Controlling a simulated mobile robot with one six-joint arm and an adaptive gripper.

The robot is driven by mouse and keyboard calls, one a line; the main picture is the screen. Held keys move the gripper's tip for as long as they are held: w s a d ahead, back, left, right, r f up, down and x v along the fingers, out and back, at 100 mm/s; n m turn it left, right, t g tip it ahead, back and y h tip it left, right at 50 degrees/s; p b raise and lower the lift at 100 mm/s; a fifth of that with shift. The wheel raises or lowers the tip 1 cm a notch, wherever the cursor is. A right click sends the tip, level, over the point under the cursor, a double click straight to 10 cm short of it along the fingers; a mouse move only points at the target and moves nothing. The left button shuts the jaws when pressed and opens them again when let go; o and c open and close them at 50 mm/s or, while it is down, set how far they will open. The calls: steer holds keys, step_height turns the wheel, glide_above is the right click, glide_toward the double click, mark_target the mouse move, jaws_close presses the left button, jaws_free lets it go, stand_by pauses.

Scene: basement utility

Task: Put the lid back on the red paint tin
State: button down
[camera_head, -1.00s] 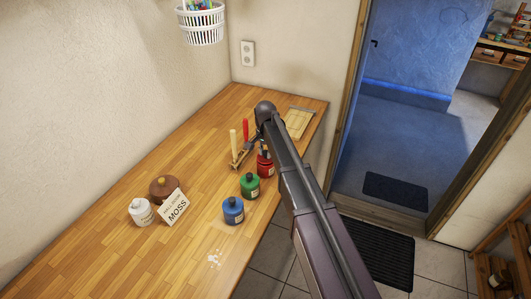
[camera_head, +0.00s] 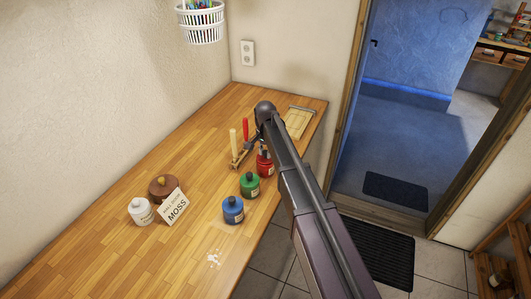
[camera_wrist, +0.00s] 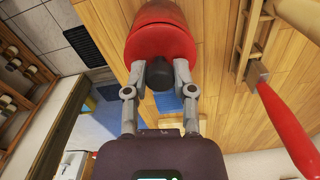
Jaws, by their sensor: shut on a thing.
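The red paint tin (camera_head: 264,169) stands near the right edge of the wooden bench, partly hidden by my arm. In the wrist view a rounded red body (camera_wrist: 160,40) fills the top middle. My gripper (camera_wrist: 158,72) is shut on a dark round knob or lid (camera_wrist: 159,76) just in front of that red body. In the head view my gripper (camera_head: 265,150) is at the top of the red tin, mostly hidden by the arm. I cannot tell whether the dark piece is seated on the tin or apart from it.
A green tin (camera_head: 249,186) and a blue tin (camera_head: 233,211) stand close by. A rack with a red-handled tool (camera_head: 245,130) is beside my gripper. A brown pot (camera_head: 161,190), white bottle (camera_head: 141,212) and MOSS card (camera_head: 175,207) are left. The bench front (camera_head: 150,265) is mostly clear.

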steer(key=shift+c, duration=1.8)
jaws_free()
steer(key=o, duration=0.4)
steer(key=shift+c, duration=0.2)
steer(key=shift+r, duration=0.15)
steer(key=shift+r+p, duration=3.4)
steer(key=shift+p, duration=0.1)
jaws_close()
